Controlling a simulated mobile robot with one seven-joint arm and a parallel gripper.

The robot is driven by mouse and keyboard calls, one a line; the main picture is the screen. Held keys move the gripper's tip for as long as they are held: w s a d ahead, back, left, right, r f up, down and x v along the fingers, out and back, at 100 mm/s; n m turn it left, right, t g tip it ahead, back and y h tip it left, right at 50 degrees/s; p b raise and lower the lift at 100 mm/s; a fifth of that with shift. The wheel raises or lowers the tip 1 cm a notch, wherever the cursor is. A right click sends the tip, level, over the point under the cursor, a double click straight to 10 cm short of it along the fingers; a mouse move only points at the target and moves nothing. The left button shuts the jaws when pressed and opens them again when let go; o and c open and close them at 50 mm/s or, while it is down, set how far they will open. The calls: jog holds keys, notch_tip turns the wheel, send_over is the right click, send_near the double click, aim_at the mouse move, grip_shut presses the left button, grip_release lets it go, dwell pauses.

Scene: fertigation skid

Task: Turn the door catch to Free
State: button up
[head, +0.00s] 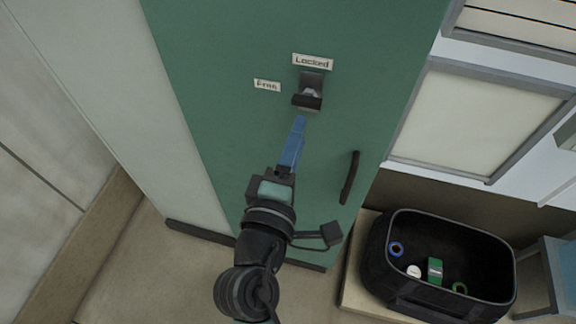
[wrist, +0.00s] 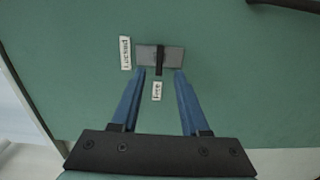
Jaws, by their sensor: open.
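The door catch (head: 308,98) is a grey plate with a dark raised bar on a green door (head: 230,60). The Locked label (head: 312,62) is above it and the Free label (head: 267,85) is to its left. In the wrist view the catch bar (wrist: 160,62) lies across the plate, its lower end toward the Free label (wrist: 157,91); the Locked label (wrist: 125,52) is at left. I cannot tell its setting for sure. My gripper (head: 301,120) is open and empty, just below the catch in the head view. Its blue fingertips (wrist: 160,73) lie either side of the bar's line, apart from it.
A dark door handle (head: 349,178) sticks out at the lower right of the catch. A black open bag (head: 375,250) with several small items stands on the right. The door face around the catch is clear.

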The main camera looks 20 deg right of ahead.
jog(key=b+v, duration=0.1)
jog(key=v, duration=0.4)
jog(key=shift+s+a, duration=0.15)
jog(key=shift+s, duration=0.05)
jog(key=w+a+r+m+t+y+p, duration=0.1)
jog(key=w+a+r+m+t+y, duration=0.2)
jog(key=r, duration=0.8)
jog(key=w+a+r+m+t+p, duration=0.1)
jog(key=w+r+m+t, duration=0.3)
jog(key=r, duration=0.7)
jog(key=s+a+r+m+t+y, duration=0.2)
jog(key=s+r+y, duration=0.1)
jog(key=r, duration=0.7)
jog(key=s+a+r+m+t+y, duration=0.2)
jog(key=s+a+r+t+y, duration=0.1)
jog(key=r, duration=0.8)
jog(key=shift+s+a+y+p, duration=0.15)
jog(key=shift+s+y+p, duration=0.3)
jog(key=shift+s, duration=0.65)
